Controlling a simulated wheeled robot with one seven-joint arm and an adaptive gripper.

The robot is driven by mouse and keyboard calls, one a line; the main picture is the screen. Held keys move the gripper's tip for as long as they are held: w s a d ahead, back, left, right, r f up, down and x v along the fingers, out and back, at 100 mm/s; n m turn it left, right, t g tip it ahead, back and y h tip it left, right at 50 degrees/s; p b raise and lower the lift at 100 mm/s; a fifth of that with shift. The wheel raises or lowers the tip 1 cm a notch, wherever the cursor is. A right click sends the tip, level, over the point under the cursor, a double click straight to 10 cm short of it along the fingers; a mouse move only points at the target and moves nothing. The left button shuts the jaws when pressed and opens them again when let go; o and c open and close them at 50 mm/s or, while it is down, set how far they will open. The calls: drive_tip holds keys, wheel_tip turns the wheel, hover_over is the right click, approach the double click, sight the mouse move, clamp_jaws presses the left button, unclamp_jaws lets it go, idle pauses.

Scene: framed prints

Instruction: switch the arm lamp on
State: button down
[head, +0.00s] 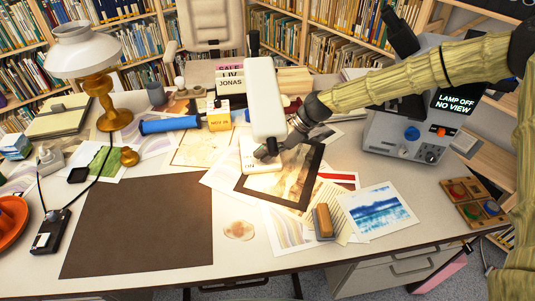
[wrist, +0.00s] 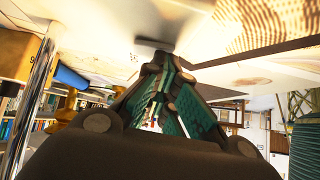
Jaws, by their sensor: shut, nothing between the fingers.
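The arm lamp (head: 264,95) is a white, upright, rounded head over the desk. A white base-like block (head: 258,164) lies below it on the prints; I cannot tell whether the two are joined. My gripper (head: 266,152) is shut and empty, its tips at the block, below the lamp head. I cannot tell whether the tips touch the block. No switch is clearly visible. In the wrist view my gripper (wrist: 158,70) shows teal finger pads closing together near a pale surface. The prints around the block look brightly lit. A screen (head: 455,103) at right reads "LAMP OFF NO VIEW".
A brass table lamp (head: 88,60) with a white shade stands at left. A blue roll (head: 170,125) and calendar block (head: 219,115) lie behind the prints. A framed print (head: 296,180) lies below my gripper. The dark mat (head: 140,225) is clear.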

drive_tip(key=shift+w+a+r, duration=0.1)
drive_tip(key=shift+w, duration=0.7)
drive_tip(key=shift+r, duration=0.6)
wheel_tip(320, 180, up, 3)
drive_tip(key=shift+s+f+p, duration=0.15)
drive_tip(key=shift+p, duration=0.45)
drive_tip(key=s+b+v, duration=0.1)
drive_tip(key=v, duration=0.9)
drive_tip(key=shift+s, duration=0.15)
